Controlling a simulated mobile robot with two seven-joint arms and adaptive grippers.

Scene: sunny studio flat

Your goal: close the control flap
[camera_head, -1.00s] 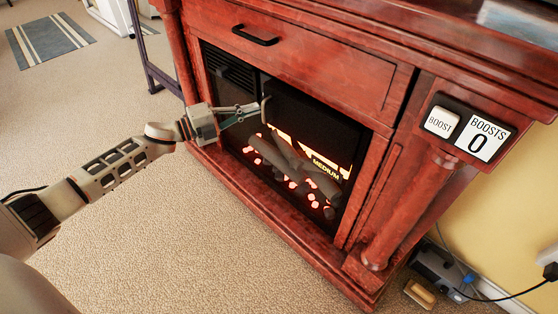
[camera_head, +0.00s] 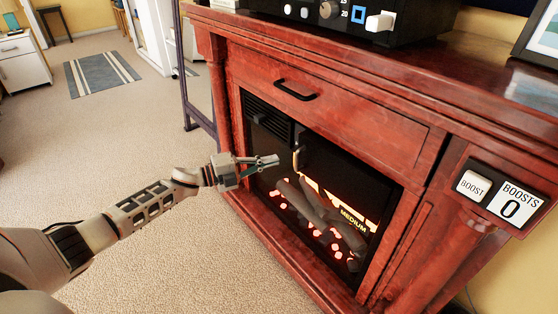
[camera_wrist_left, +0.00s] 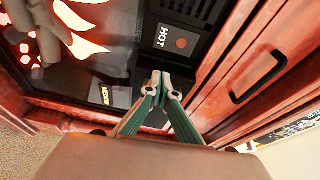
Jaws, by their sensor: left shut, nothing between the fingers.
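The control flap (camera_head: 296,156) appears as a narrow dark piece with a pale-lit edge, standing out from the black fire front below the vent. In the head view it looks nearly edge-on, so how far open it is is hard to judge. My left gripper (camera_head: 275,160) is shut and empty, its fingertips just left of that edge. I cannot tell whether they touch it. In the left wrist view the closed fingertips (camera_wrist_left: 161,80) lie over the black front, close to a panel marked HOT with a red dot (camera_wrist_left: 180,42). My right gripper is out of view.
The red wooden surround (camera_head: 330,120) has a black drawer handle (camera_head: 296,91) above the fire. A black device (camera_head: 335,20) stands on top.

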